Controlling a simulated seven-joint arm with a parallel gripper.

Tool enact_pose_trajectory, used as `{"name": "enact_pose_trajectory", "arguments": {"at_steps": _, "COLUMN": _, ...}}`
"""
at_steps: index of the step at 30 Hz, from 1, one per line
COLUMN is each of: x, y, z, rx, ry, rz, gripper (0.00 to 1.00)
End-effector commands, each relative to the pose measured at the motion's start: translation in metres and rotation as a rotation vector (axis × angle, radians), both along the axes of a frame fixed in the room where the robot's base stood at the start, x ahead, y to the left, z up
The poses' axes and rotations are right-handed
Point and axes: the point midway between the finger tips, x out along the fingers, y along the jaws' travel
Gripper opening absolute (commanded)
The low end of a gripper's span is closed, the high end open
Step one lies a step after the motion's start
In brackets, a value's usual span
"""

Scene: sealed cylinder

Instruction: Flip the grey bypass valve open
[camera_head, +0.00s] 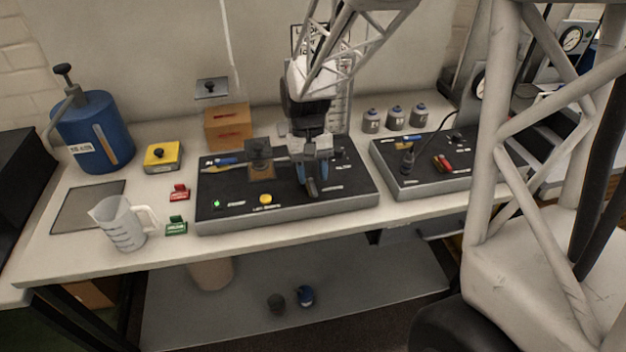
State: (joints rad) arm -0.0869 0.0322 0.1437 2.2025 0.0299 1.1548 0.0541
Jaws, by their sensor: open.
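My gripper (312,178) points down over the right half of the black control panel (235,208) in the middle of the bench. Its two blue-edged fingers are apart. A dark grey, rounded lever-like piece (312,188) shows at the fingertips; it may be the grey bypass valve's handle. I cannot tell whether it touches the fingers or how it is turned. The gripper and wrist hide part of the panel around it. A blue handle (228,160) and a yellow handle lie on the panel's left part, with a dark square block (259,152) beside them.
A measuring jug (124,226), red tag (179,192) and green tag (176,225) stand left of the panel. A blue tank (95,130), yellow box (162,158) and orange box (228,127) are behind. A second panel (415,186) and several small canisters (396,117) are right.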

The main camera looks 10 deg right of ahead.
Motion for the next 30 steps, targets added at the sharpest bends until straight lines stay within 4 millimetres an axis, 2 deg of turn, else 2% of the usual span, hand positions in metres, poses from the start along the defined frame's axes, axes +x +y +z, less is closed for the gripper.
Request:
{"name": "enact_pose_trajectory", "arguments": {"at_steps": 6, "x": 0.011, "y": 0.000, "z": 0.028, "rx": 0.000, "ry": -0.002, "rz": 0.000, "gripper": 0.41}}
{"name": "enact_pose_trajectory", "arguments": {"at_steps": 12, "x": 0.018, "y": 0.000, "z": 0.044, "rx": 0.000, "ry": -0.001, "rz": 0.000, "gripper": 0.41}}
{"name": "enact_pose_trajectory", "arguments": {"at_steps": 30, "x": 0.020, "y": 0.000, "z": 0.049, "rx": 0.000, "ry": 0.000, "rz": 0.000, "gripper": 0.41}}
